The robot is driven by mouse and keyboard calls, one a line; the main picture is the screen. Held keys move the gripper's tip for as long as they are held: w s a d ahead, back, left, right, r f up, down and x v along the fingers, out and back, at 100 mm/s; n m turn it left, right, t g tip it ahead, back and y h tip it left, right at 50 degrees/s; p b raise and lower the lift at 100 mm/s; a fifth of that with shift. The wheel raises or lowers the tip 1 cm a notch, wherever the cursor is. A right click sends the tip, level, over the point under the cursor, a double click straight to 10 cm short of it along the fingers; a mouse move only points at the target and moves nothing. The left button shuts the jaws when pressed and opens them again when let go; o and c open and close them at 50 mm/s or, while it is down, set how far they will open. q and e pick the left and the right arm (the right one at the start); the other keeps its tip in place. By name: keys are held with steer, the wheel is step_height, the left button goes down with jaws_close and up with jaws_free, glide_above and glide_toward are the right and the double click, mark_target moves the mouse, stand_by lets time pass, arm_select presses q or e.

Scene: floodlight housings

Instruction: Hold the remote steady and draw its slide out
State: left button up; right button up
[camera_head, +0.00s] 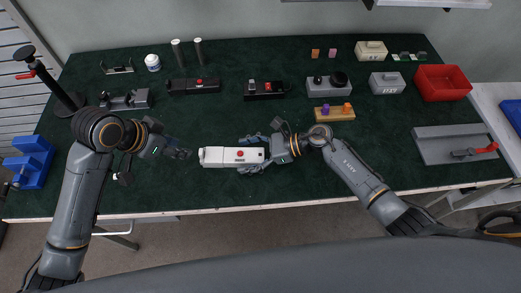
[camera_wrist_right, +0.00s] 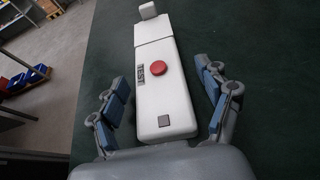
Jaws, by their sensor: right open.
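The white remote (camera_head: 232,157) with a red button lies near the front edge of the dark green table. In the right wrist view the remote (camera_wrist_right: 164,100) shows a dark label, a small grey square and a seam. Its slide end with a small knob (camera_wrist_right: 148,10) points away from me, to the left in the head view. My right gripper (camera_head: 255,153) is open, its fingers on either side of the remote's right end with gaps visible in the wrist view. My left gripper (camera_head: 184,153) is left of the remote, apart from it; its finger opening is too small to tell.
An orange peg block (camera_head: 330,113) is behind the right gripper. A red bin (camera_head: 442,82) and grey tray (camera_head: 436,145) are at right, a blue holder (camera_head: 31,163) at left. Table between the remote and back devices is clear.

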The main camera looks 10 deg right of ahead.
steer(key=shift+w+a+f, duration=0.1)
steer(key=shift+a+f, duration=0.15)
steer(key=shift+a, duration=0.3)
steer(key=shift+c, duration=1.4)
steer(key=shift+c, duration=0.2)
steer(key=c, duration=1)
